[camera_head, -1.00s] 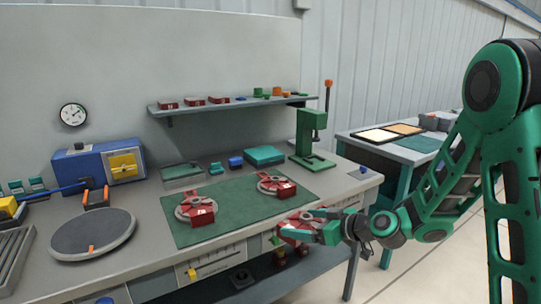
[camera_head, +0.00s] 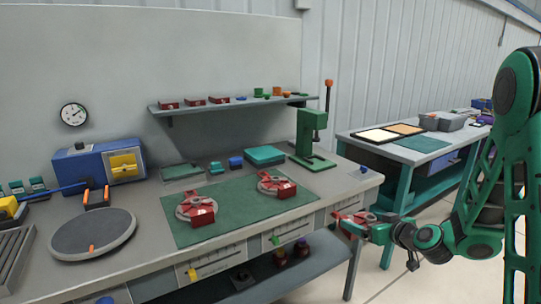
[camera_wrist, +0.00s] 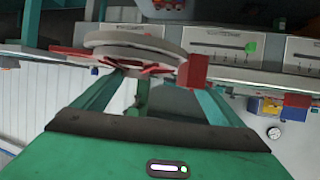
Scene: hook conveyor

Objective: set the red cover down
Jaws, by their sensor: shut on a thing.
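The red cover (camera_head: 347,221) is held in my gripper (camera_head: 362,229), off the front of the workbench near its right end. In the wrist view the red cover (camera_wrist: 192,71) shows with a pale grey round disc between the two green fingers of my gripper (camera_wrist: 152,78). The fingers are shut on it, and their contact points are partly hidden. The disc lies nearly edge-on to the wrist camera.
The workbench has a green mat (camera_head: 240,206) bearing two similar red pieces with grey discs (camera_head: 197,211) (camera_head: 276,186). A grey turntable (camera_head: 92,233) and green press (camera_head: 310,140) stand on the bench. A second table (camera_head: 400,150) with trays stands behind, at the right.

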